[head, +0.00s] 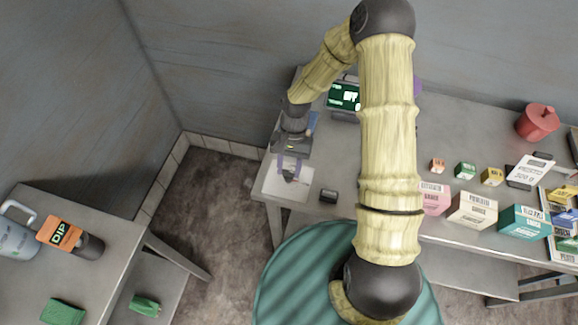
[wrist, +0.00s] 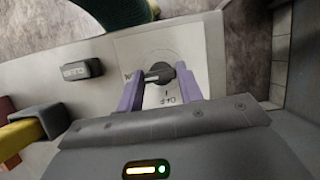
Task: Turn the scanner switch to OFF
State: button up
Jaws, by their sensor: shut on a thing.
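The scanner switch is a dark rotary knob on a pale plate (head: 272,185) at the left end of the metal table. In the wrist view the knob (wrist: 160,73) sits between the purple fingers of my gripper (wrist: 159,88), which is shut on it. The knob's handle, with a light mark, points left towards a partly hidden label ending in N. An OFF label (wrist: 165,99) lies on the near side of the knob. In the head view my gripper (head: 289,168) reaches down over the plate and hides part of the knob.
A small dark block (head: 328,196) lies right of the plate. A lit green screen (head: 344,96) stands behind, partly covered by my arm. Several boxes (head: 472,210) and a red pot (head: 537,122) are further right. Another table (head: 110,215) stands at left.

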jog(key=shift+w, duration=0.1)
jog(key=n+h, duration=0.1)
jog(key=n, duration=0.3)
jog(key=shift+a+n+h+b, duration=0.2)
jog(key=shift+n+h+b, duration=0.2)
jog(key=n+h, duration=0.1)
jog(key=n, duration=0.1)
jog(key=n+b, duration=0.1)
jog(key=n, duration=0.1)
jog(key=shift+a+n+t+h, duration=0.15)
jog(key=shift+n+t+h, duration=0.15)
jog(key=shift+h, duration=0.1)
jog(key=n, duration=0.2)
jog(key=shift+a+n+t+h+b, duration=0.1)
jog(key=shift+n+t+h+b, duration=0.2)
jog(key=shift+n+h, duration=0.1)
jog(key=n+t, duration=0.1)
jog(key=n, duration=0.1)
jog(key=n+h+b, duration=0.1)
jog(key=n, duration=0.2)
jog(key=shift+s+r+t, duration=0.1)
jog(key=shift+s+t, duration=0.1)
jog(key=shift+t, duration=0.2)
jog(key=shift+n, duration=0.3)
jog(key=o, duration=1)
